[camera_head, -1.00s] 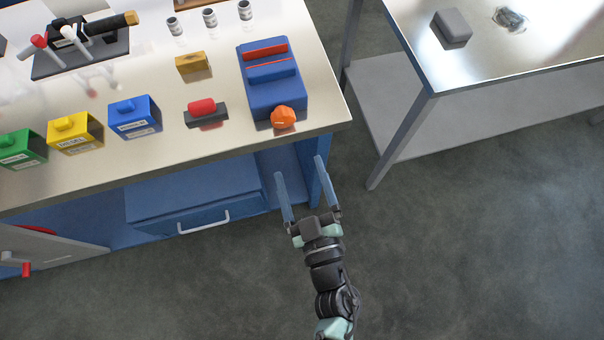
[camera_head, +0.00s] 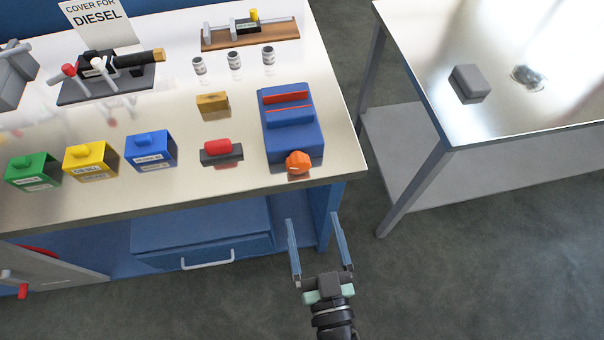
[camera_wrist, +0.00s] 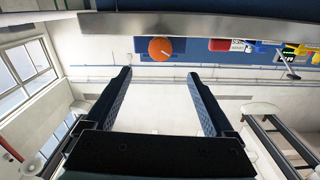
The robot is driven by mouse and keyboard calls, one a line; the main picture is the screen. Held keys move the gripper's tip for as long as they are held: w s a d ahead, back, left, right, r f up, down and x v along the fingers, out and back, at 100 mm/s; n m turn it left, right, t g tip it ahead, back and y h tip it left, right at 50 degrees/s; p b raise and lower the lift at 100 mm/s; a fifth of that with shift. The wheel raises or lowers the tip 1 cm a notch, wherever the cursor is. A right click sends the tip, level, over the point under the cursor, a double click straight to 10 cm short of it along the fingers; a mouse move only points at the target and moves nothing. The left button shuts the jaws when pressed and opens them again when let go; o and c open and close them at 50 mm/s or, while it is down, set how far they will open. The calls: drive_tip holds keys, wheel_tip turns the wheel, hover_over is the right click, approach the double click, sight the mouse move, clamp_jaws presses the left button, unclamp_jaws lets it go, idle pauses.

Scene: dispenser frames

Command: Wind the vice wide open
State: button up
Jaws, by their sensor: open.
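The vice (camera_head: 290,137) is a blue block at the right end of the steel-topped bench, with red strips along its upper jaws. The jaws look close together; the exact gap is hard to tell. A round orange knob (camera_head: 298,162) sits on its front near the bench's front edge. It also shows in the wrist view as an orange disc (camera_wrist: 160,49) against the blue vice. My gripper (camera_head: 314,218) is open and empty, in front of the bench edge and below the knob in the picture. In the wrist view its fingers (camera_wrist: 158,73) stand apart, with the knob beyond them, untouched.
Left of the vice are a red-handled block (camera_head: 220,151), a yellow block (camera_head: 212,104) and blue (camera_head: 150,150), yellow (camera_head: 90,160) and green (camera_head: 32,170) covers. Small jars (camera_head: 235,60) stand behind. A second steel table (camera_head: 500,115) is at right, with floor between.

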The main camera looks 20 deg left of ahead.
sight(299, 168)
drive_tip(key=p+x, duration=0.1)
drive_tip(key=x, duration=1)
drive_tip(key=shift+a, duration=0.1)
drive_tip(key=c, duration=1.4)
drive_tip(key=shift+n, duration=0.3)
drive_tip(key=n, duration=0.3)
drive_tip(key=shift+n, duration=1.7)
